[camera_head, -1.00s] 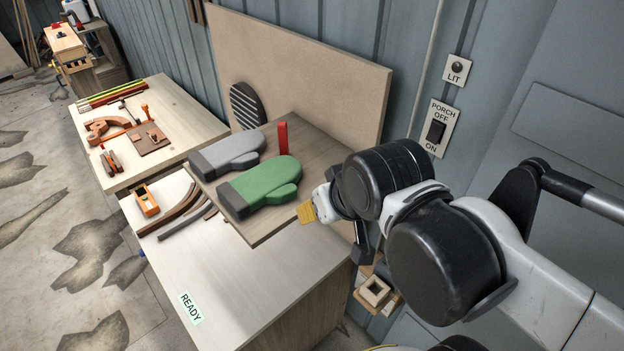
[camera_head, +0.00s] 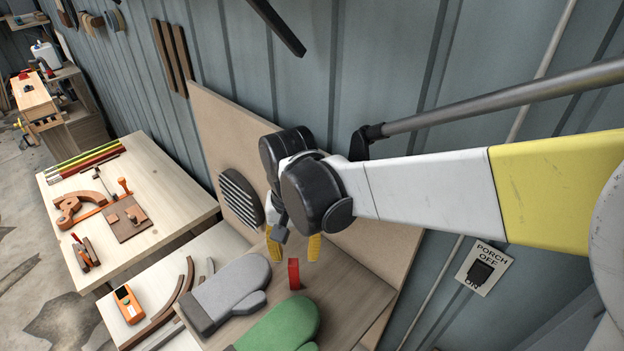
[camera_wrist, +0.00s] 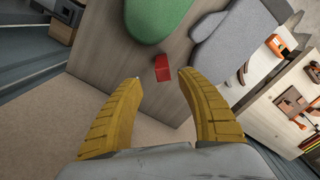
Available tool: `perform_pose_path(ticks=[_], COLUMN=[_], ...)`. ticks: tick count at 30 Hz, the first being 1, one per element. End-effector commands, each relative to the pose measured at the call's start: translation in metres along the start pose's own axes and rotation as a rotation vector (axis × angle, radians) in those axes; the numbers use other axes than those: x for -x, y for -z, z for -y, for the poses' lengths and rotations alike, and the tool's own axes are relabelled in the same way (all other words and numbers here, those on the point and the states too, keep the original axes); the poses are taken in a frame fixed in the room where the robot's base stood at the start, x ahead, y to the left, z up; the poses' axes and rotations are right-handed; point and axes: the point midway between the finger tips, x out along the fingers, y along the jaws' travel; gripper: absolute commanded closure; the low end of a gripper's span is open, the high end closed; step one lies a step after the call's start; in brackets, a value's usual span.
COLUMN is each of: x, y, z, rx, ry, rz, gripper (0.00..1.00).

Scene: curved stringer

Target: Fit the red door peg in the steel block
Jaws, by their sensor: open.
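The red door peg (camera_head: 293,273) stands upright on a brown wooden board (camera_head: 340,290), near the board's back edge. My gripper (camera_head: 294,250) is open and empty, its yellow fingers above and close behind the peg. In the wrist view the red peg (camera_wrist: 162,68) shows just beyond the gap between the open fingertips (camera_wrist: 160,80), apart from both. I cannot make out the steel block in either current view.
A grey mitt (camera_head: 225,295) and a green mitt (camera_head: 283,325) lie on the board beside the peg. A tan panel (camera_head: 215,115) stands upright behind it. A table (camera_head: 170,185) with tools and wooden parts is at the left. A switch plate (camera_head: 482,268) is on the wall.

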Motion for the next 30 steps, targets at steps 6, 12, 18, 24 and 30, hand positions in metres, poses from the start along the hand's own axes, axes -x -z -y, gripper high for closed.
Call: perform_pose_path(ticks=[6, 12, 18, 24, 30], x=[-0.025, -0.047, -0.073, -0.078, -0.078], y=[0.001, -0.003, -0.004, -0.004, -0.004], z=[0.000, 0.004, 0.004, 0.004, 0.004], rx=[0.000, 0.000, -0.001, -0.001, 0.000], ry=[0.001, 0.001, 0.001, 0.001, 0.001], rz=[-0.001, -0.002, -0.002, -0.002, -0.002], gripper=[0.55, 0.55, 0.55, 0.55, 0.93])
